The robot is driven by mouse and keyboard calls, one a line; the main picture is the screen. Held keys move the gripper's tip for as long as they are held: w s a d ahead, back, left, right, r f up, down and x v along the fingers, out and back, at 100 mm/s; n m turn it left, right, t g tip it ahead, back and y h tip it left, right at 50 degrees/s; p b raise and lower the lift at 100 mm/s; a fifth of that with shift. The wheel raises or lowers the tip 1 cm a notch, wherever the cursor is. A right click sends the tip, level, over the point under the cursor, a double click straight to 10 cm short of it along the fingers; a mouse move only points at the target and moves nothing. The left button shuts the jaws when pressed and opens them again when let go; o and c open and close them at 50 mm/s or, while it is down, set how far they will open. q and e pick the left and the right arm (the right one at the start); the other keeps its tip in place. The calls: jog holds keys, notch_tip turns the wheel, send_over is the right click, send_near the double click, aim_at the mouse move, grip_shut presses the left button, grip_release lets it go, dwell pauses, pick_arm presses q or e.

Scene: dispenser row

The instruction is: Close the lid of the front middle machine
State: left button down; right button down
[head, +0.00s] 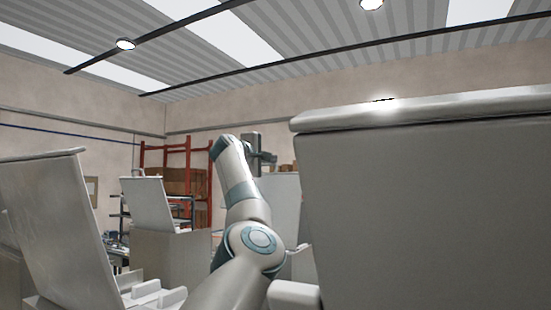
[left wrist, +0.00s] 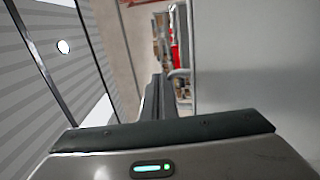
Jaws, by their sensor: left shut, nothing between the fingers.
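A large grey raised lid (head: 430,200) fills the right of the head view, close to me. It stands open and nearly upright; its machine body is out of view. It may be the front middle machine's lid, but I cannot tell for sure. My left gripper (head: 265,158) is raised left of this lid, shut and empty, with its arm rising from the bottom. In the left wrist view its dark fingers (left wrist: 158,98) are together, beside a smooth grey panel (left wrist: 250,70) on the right. Contact with the panel cannot be made out. My right gripper is not in view.
Another machine's open lid (head: 55,220) leans at the left edge. A further machine (head: 165,255) with a raised lid (head: 147,203) stands behind. An orange shelf rack (head: 175,165) with boxes stands at the back wall. The space above the left machines is clear.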

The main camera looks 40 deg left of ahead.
pick_arm(q)
jog(key=shift+w+a+f, duration=0.15)
jog(key=shift+w+a, duration=0.2)
jog(key=shift+w, duration=0.3)
jog(key=shift+s+d, duration=0.1)
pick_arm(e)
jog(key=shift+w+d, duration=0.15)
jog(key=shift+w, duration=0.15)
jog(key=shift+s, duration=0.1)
